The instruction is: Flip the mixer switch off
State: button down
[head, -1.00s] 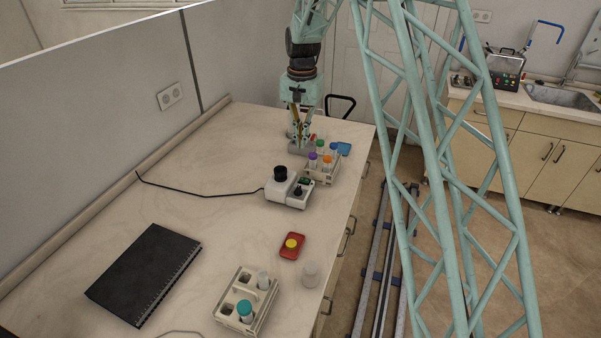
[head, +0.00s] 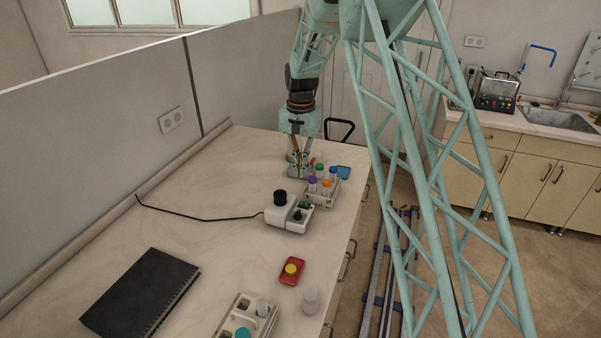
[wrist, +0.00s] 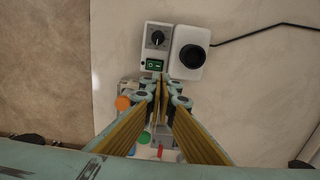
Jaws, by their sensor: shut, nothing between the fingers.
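The mixer (head: 289,212) is a white box with a round black cup top, standing on the bench with a black cord running left. In the wrist view the mixer (wrist: 188,62) shows its black dial (wrist: 157,39) and a green rocker switch (wrist: 154,65) on the panel beside the black cup. I cannot tell which way the rocker is set. My gripper (head: 298,173) points down behind the mixer, beside the far tube rack. In the wrist view my gripper (wrist: 163,82) has its fingertips together, empty, close to the mixer's edge and just below the switch in the picture.
A rack of colour-capped tubes (head: 326,194) stands right behind the mixer, near my gripper. A red block with a yellow button (head: 291,271), a clear cup (head: 310,300), another rack (head: 237,319) and a black notebook (head: 141,294) lie nearer. The bench left of the mixer is clear apart from the cord.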

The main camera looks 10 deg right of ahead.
aim_at(301, 203)
jog(key=shift+f+p, duration=0.35)
jog(key=shift+f, duration=5.95)
jog(key=shift+a+f+b, duration=0.15)
jog(key=shift+f+b, duration=0.35)
jog(key=shift+r, duration=0.2)
jog(key=shift+s+d+r, duration=0.2)
jog(key=shift+s+d, duration=0.1)
jog(key=shift+d, duration=0.25)
jog(key=shift+d, duration=0.1)
jog(key=shift+r, duration=0.1)
